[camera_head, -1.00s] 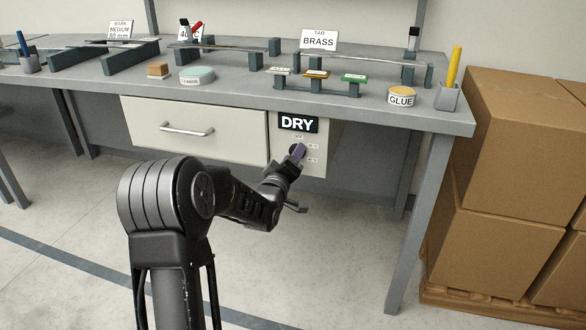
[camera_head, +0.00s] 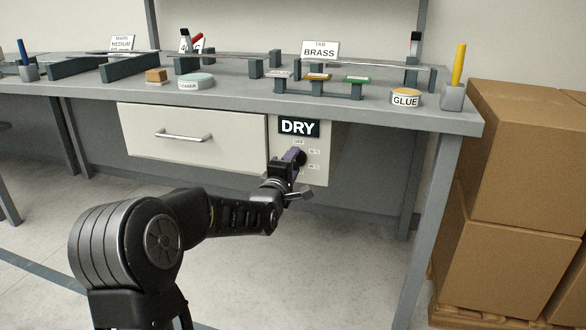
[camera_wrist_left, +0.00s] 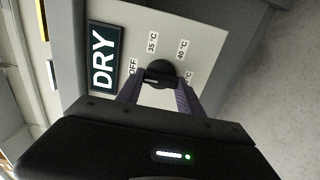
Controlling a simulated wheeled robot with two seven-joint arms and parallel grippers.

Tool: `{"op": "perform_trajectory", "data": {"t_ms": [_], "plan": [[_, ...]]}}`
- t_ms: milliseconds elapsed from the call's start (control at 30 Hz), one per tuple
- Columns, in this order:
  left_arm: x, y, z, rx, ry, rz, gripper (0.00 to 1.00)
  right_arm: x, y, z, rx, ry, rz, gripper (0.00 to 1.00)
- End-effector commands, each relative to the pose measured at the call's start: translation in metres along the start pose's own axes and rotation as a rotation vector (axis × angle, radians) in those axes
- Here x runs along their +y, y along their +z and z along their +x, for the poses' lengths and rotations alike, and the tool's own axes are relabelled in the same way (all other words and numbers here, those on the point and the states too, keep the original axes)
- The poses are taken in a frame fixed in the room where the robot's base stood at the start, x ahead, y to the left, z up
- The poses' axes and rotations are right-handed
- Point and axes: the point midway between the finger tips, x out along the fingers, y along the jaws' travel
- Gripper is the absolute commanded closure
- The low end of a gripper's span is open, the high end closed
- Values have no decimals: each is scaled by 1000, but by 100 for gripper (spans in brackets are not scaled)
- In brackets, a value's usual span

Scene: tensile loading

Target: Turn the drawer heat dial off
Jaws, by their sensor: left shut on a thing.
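The heat dial (camera_wrist_left: 161,72) is a round black knob on the pale panel under the bench, beside the drawer (camera_head: 195,137). In the left wrist view, the labels OFF, 35 °C and 40 °C stand around it, and a further label is partly covered by a finger. A small pale mark shows on the knob's lower left; I cannot tell exactly which label it points at. My left gripper (camera_head: 295,160) reaches the panel below the black DRY sign (camera_head: 299,127). Its purple-grey fingers (camera_wrist_left: 158,92) are shut on the dial, one on each side. My right gripper is out of view.
The grey bench top (camera_head: 420,117) overhangs the panel. On it stand a glue pot (camera_head: 405,98), a pen cup (camera_head: 452,97) and a small rack of coloured samples (camera_head: 318,86). The drawer handle (camera_head: 183,136) sticks out at left. Cardboard boxes (camera_head: 525,155) stand at right.

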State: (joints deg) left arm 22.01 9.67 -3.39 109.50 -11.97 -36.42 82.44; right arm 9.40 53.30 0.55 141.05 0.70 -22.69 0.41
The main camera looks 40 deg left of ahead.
Motion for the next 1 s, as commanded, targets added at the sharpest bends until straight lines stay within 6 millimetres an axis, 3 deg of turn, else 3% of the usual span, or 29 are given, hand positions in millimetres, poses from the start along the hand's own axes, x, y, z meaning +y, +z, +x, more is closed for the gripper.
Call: {"op": "perform_trajectory", "data": {"t_ms": [400,433,667,1000], "plan": [[-3,2,0,-4,-6,-11,97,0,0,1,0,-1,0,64],[-3,2,0,-4,-6,-11,54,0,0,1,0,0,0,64],[-1,1,0,-2,-3,-10,35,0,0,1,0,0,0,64],[0,0,-3,-1,-2,-9,35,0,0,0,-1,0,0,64]]}}
